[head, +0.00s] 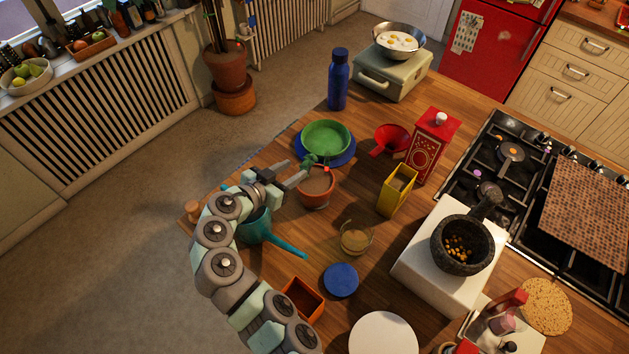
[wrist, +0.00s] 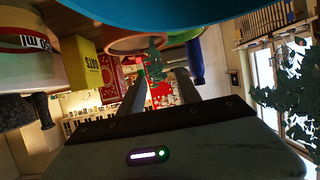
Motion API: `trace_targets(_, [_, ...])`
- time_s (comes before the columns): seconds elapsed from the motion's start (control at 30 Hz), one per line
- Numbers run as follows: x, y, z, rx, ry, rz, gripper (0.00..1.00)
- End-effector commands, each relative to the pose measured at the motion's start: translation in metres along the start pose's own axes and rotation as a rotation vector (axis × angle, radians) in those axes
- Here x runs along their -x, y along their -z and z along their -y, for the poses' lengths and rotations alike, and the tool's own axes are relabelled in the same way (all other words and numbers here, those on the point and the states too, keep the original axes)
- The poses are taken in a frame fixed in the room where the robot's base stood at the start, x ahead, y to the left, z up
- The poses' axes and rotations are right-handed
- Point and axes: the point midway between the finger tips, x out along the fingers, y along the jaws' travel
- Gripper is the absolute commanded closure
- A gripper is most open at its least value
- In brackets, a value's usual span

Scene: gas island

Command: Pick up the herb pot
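The herb pot (head: 315,190) is a round terracotta pot with dark soil, standing on the wooden counter near the middle of the head view. A small green herb (head: 311,160) shows at its far left rim, by my fingertips. My gripper (head: 298,176) reaches in from the left, close to the pot's upper left side. In the wrist view my gripper (wrist: 162,76) has its two fingers apart. The green herb (wrist: 155,62) shows in line with the gap between them, with the terracotta pot's rim (wrist: 138,42) above. I cannot tell whether the fingers touch the plant.
A teal pan (head: 254,228) lies under my arm. A green bowl (head: 326,137) on a blue plate stands behind the pot. A blue bottle (head: 338,82) stands farther back.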

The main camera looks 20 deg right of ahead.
Motion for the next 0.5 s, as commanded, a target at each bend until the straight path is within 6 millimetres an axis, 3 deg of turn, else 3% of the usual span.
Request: trace_targets(0.5, [-0.049, 0.005, -0.003, 0.0, -0.002, 0.001, 0.6])
